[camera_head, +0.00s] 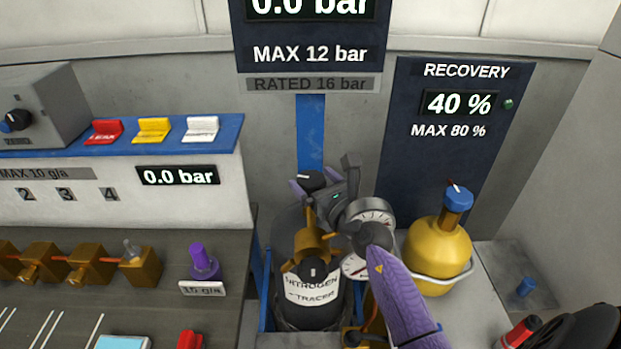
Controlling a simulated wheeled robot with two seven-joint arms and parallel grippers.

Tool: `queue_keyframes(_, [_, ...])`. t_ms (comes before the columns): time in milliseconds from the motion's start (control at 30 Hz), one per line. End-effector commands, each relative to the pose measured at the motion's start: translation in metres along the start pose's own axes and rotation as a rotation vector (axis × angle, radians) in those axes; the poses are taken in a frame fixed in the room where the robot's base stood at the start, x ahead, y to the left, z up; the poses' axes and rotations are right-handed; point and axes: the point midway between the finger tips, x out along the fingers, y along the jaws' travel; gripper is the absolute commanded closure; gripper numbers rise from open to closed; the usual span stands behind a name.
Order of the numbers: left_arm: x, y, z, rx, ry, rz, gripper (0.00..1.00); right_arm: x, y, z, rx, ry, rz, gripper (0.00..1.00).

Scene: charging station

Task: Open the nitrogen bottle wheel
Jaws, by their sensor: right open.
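The nitrogen bottle (310,313) is dark, with a white "NITROGEN - TRACER" label, and stands at lower centre. A brass regulator (310,238) with a black, white-marked knob (312,270) is in front of it. Another black, white-marked knob (308,180), apparently the bottle wheel, shows above and behind. My right gripper (318,182) reaches in from the lower right on a purple arm link. It is open, with its fingers close around this upper knob; I cannot tell whether they touch it. My gripper and the regulator hide much of the bottle's top. My left gripper is not in view.
Round gauges (369,222) sit close by my right gripper. A yellow recovery bottle (438,252) with a blue knob stands to the right. A workbench (215,243) with brass valves and a purple fitting (203,263) is on the left. The display panel (311,54) hangs behind.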

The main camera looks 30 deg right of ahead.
Motion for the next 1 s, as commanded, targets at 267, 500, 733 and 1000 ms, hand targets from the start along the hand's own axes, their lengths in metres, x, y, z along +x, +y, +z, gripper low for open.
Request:
queue_keyframes(267, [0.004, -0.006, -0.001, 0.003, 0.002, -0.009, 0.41, 0.015, 0.000, 0.000, 0.001, 0.001, 0.000, 0.00])
queue_keyframes(500, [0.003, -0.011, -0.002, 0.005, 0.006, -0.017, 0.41, 0.014, 0.000, 0.000, 0.002, 0.000, 0.000, 0.17])
queue_keyframes(733, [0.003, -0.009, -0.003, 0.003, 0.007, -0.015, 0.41, 0.014, 0.000, 0.000, 0.002, 0.000, 0.000, 0.66])
queue_keyframes(1000, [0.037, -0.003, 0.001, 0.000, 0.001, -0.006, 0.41, 0.015, -0.002, -0.009, -0.006, -0.002, 0.129, 0.74])
